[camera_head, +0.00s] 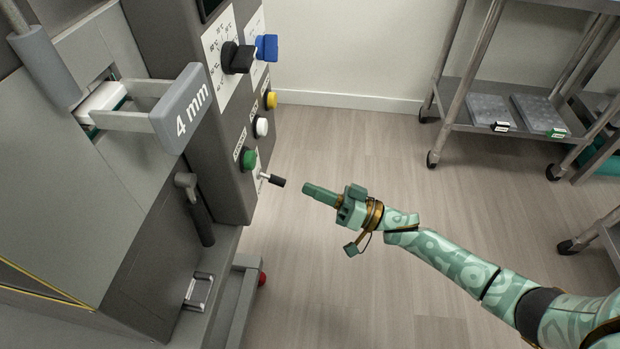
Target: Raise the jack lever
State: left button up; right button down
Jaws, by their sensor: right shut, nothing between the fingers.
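A small lever with a black grip (277,181) sticks out to the right from the low end of the machine's control panel, below the green button. A larger dark handle (200,215) hangs down from a pivot on the machine's side. No label tells me which of the two is the jack lever. My right gripper (308,189) is shut and empty. Its fingertips point left at the small lever's grip, with a short gap between them in the picture. The gripper does not touch either lever. My left gripper is not in view.
The control panel carries a green button (248,159), a white button (261,127), a yellow button (271,100), a black knob (238,58) and a blue knob (266,47). A drawer marked 4 mm (183,108) juts out. A wheeled cart (460,100) stands back right. The floor between is clear.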

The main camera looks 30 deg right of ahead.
aim_at(196, 209)
jog(key=k+l, duration=0.1)
jog(key=k, duration=0.95)
